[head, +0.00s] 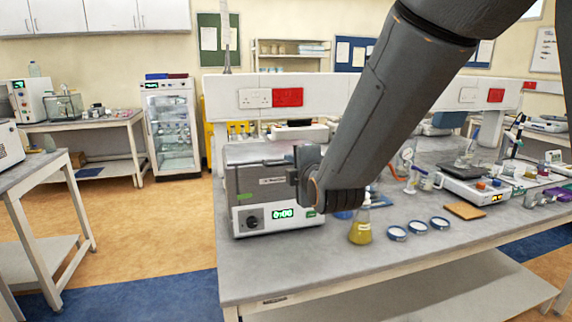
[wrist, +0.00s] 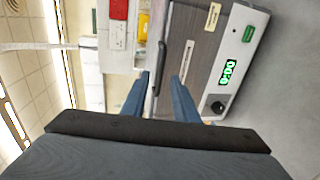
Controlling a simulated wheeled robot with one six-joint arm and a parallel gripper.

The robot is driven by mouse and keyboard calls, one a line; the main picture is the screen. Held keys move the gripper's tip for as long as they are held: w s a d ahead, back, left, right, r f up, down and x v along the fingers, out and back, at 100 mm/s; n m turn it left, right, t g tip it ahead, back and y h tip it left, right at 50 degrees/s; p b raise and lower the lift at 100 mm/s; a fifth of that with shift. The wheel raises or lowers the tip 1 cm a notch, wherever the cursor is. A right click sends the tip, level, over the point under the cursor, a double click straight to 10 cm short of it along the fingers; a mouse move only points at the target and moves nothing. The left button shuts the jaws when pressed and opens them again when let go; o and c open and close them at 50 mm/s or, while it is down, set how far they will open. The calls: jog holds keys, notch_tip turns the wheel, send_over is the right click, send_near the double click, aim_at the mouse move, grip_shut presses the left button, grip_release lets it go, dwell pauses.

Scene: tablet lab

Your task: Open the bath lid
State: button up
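The bath (head: 262,212) stands at the left end of the bench, with a white lower front, a dark knob and a green display. Its grey lid (head: 252,178) appears closed. In the wrist view the bath (wrist: 238,75) appears turned on its side, with the lid (wrist: 191,38) as a grey panel. A dark handle bar (wrist: 160,70) runs along the lid's edge. My gripper (wrist: 162,82) is open, its two blue-grey fingers apart with the handle bar showing between them; I cannot tell whether they touch it. In the head view my gripper (head: 297,176) is at the bath's right side, partly hidden by my arm.
A flask of yellow liquid (head: 361,230) stands just right of the bath, near several blue-rimmed dishes (head: 397,233). A balance (head: 478,187) and a brown pad (head: 465,211) are farther right. A white partition with sockets (head: 330,103) rises behind. The bench front (head: 290,262) is clear.

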aim_at(286, 164)
jog(key=shift+p+x, duration=0.75)
jog(key=shift+x, duration=2.4)
grip_shut()
